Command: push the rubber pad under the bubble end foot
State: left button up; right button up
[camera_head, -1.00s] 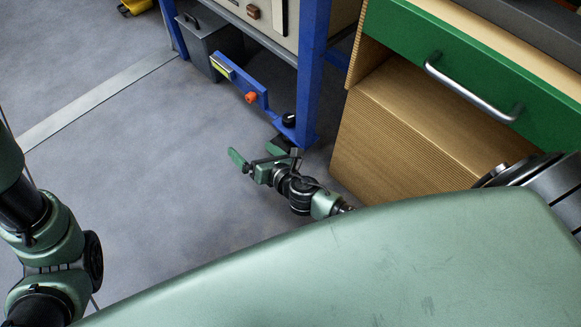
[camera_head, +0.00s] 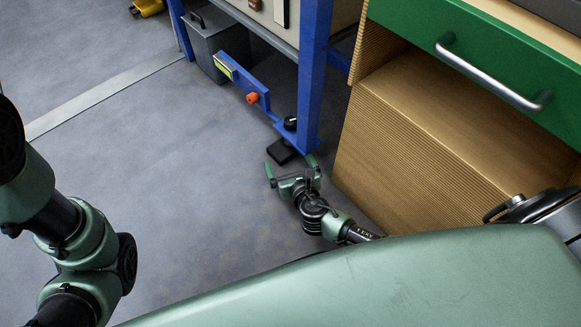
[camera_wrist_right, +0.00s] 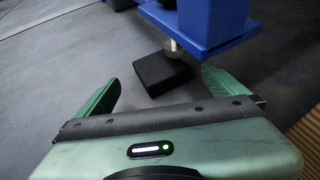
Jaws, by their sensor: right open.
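The black rubber pad (camera_head: 281,152) lies flat on the floor by the foot of the blue frame leg (camera_head: 311,85). In the right wrist view the pad (camera_wrist_right: 160,73) shows between my spread fingers, ahead of the palm. A metal foot (camera_wrist_right: 174,46) hangs from a blue plate (camera_wrist_right: 225,25) at the pad's far edge; I cannot tell whether the pad reaches under it. My right gripper (camera_head: 291,167) is open and low, its fingertips close to the pad's near side, with nothing held. My left arm shows at the left, but its gripper is out of view.
A blue bar with a yellow-green strip (camera_head: 223,67) and an orange knob (camera_head: 252,98) runs to the leg. A black knob (camera_head: 290,123) sits beside the leg. A ribbed wooden cabinet (camera_head: 420,150) stands right of the gripper. Floor to the left is clear.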

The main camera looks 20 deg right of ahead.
aim_at(293, 148)
jog(key=b+x, duration=0.2)
jog(key=x, duration=0.2)
jog(key=shift+f, duration=0.2)
jog(key=shift+b+x, duration=0.5)
jog(key=shift+x, duration=0.25)
jog(key=shift+r, duration=0.15)
jog(key=c, duration=1.4)
jog(key=shift+w+d+p, duration=0.2)
jog(key=shift+w+d, duration=0.1)
jog(key=shift+d, duration=0.55)
jog(key=shift+w+d+p, duration=0.15)
jog(key=shift+w+d, duration=0.15)
jog(key=shift+d, duration=0.55)
